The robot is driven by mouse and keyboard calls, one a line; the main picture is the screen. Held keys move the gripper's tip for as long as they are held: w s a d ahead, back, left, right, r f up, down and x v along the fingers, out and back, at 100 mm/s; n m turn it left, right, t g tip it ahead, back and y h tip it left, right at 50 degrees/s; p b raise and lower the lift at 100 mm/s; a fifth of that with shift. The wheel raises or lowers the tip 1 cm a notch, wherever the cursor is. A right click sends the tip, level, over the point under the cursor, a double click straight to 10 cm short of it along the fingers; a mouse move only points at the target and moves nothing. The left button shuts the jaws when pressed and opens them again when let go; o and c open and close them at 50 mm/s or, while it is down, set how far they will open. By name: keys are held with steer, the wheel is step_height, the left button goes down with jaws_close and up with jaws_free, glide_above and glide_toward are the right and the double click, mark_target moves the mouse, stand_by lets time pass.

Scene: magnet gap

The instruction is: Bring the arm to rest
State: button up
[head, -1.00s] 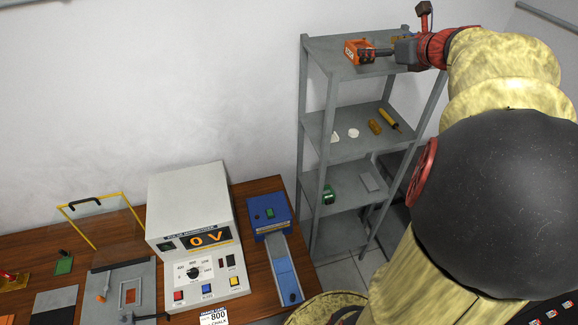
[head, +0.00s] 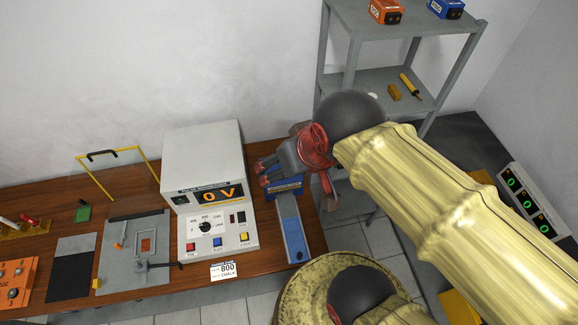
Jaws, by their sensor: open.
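My gripper (head: 262,173) is open in the head view, and I see nothing between its fingers. It points left, in front of the blue device (head: 286,186) at the right end of the wooden bench, and hides the upper part of that device. Its fingertips are just right of the pulse unit (head: 205,160) with the 0 V display in the picture; whether they touch anything cannot be told. My arm reaches in from the lower right, bent, with its yellow cover across the right side.
A grey shelf rack (head: 352,60) stands behind my arm, with an orange box (head: 386,12) and a blue box (head: 446,9) on top. The bench (head: 150,208) also carries a grey plate (head: 133,265) and a yellow-framed clear shield (head: 118,170). A control panel (head: 527,202) stands at right.

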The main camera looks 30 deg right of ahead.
steer(key=shift+s+f+n, duration=0.25)
steer(key=shift+s+n, duration=0.15)
steer(key=shift+n, duration=0.2)
step_height(320, 180, down, 27)
steer(key=b, duration=2.7)
steer(key=shift+f, duration=0.2)
steer(key=shift+a, duration=0.1)
steer(key=shift+c, duration=1.2)
